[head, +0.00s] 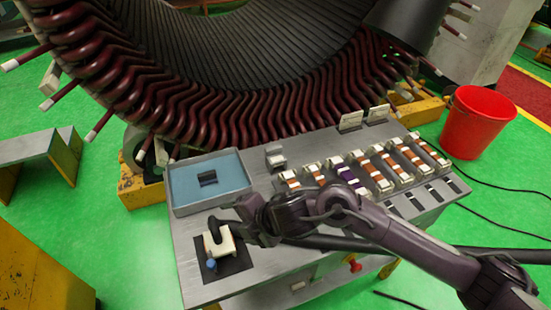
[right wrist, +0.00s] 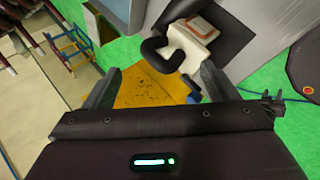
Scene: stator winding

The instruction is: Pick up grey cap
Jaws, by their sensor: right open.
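A small dark grey piece (head: 208,178), which looks like the grey cap, lies in the blue-lined tray (head: 180,207) on the bench. I cannot tell for sure that it is the cap. My right gripper (head: 242,225) is open and hangs over the front left of the bench, in front of the tray. In the right wrist view its fingers (right wrist: 158,88) are apart with nothing held between them. A cream block (head: 224,241) with a black hook-like part stands beside the gripper on a black mat (head: 232,262); the block also shows in the right wrist view (right wrist: 190,45).
Several brown-wound pieces and one purple-wound piece (head: 345,175) stand in a row on the bench's right. A small grey block on a stand (head: 275,158) is behind my gripper. The large stator (head: 250,110) rises behind the bench. A red bucket (head: 478,122) stands right.

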